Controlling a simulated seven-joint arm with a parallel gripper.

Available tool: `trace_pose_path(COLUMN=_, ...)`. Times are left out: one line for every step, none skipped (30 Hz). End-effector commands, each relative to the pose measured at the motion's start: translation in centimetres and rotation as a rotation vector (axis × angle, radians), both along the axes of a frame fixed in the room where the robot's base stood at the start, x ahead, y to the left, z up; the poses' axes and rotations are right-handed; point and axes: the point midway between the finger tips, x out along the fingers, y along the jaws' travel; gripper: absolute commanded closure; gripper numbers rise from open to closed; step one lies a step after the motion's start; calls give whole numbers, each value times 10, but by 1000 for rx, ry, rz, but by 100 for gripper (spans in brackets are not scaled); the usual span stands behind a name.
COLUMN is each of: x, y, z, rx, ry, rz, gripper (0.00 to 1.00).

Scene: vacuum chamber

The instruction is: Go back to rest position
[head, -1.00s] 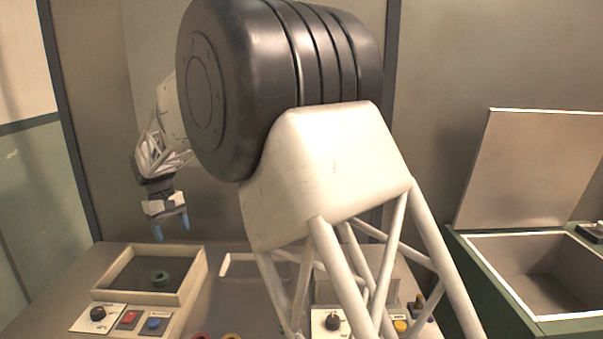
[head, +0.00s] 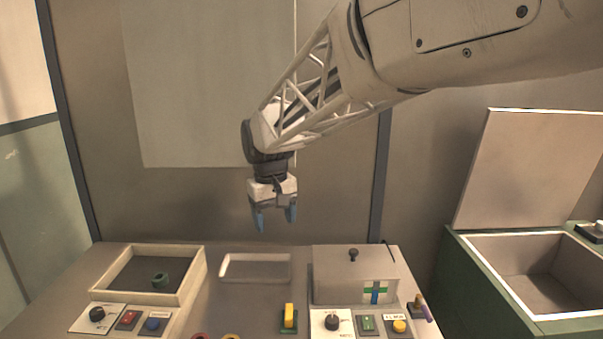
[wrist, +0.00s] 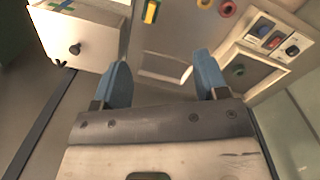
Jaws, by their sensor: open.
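My gripper (head: 274,217) hangs in the air above the back of the bench, over the shallow rectangular recess (head: 255,267). Its blue fingers point down, apart and with nothing between them. In the wrist view my gripper (wrist: 160,80) also shows open and empty, with the recess (wrist: 165,68) beyond the fingertips. It touches nothing that I can see.
A shallow tray (head: 192,285) with a green ring (head: 160,279) lies at left. A lidded box (head: 335,290) with a knob stands right of centre. An open green bin (head: 480,285) is at far right. Knobs and buttons line the front. The air around the gripper is clear.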

Motion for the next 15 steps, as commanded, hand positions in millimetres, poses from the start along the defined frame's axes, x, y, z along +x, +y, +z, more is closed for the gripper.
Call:
trace_pose_path(x=-9, y=-14, z=3, rx=5, ry=-8, rz=-18, gripper=33)
trace_pose_path(x=-14, y=-22, z=4, rx=7, ry=-13, rz=-29, gripper=33)
trace_pose_path(x=-21, y=-31, z=5, rx=10, ry=-21, rz=-42, gripper=33)
trace_pose_path(x=-26, y=-38, z=5, rx=13, ry=-25, rz=-52, gripper=33)
trace_pose_path(x=-32, y=-45, z=6, rx=16, ry=-31, rz=-63, gripper=33)
trace_pose_path(x=-39, y=-55, z=6, rx=18, ry=-36, rz=-78, gripper=33)
trace_pose_path(x=-45, y=-62, z=7, rx=21, ry=-42, rz=-87, gripper=33)
trace_pose_path(x=-50, y=-68, z=7, rx=23, ry=-46, rz=-97, gripper=33)
trace_pose_path(x=-58, y=-77, z=7, rx=27, ry=-54, rz=-111, gripper=33)
trace_pose_path(x=-63, y=-84, z=7, rx=29, ry=-59, rz=-121, gripper=33)
trace_pose_path(x=-69, y=-90, z=6, rx=31, ry=-63, rz=-131, gripper=33)
trace_pose_path(x=-77, y=-99, z=7, rx=35, ry=-71, rz=-144, gripper=33)
trace_pose_path(x=-83, y=-105, z=6, rx=36, ry=-75, rz=-154, gripper=33)
trace_pose_path(x=-89, y=-111, z=6, rx=38, ry=-81, rz=-164, gripper=33)
trace_pose_path(x=-97, y=-118, z=5, rx=41, ry=-88, rz=-178, gripper=33)
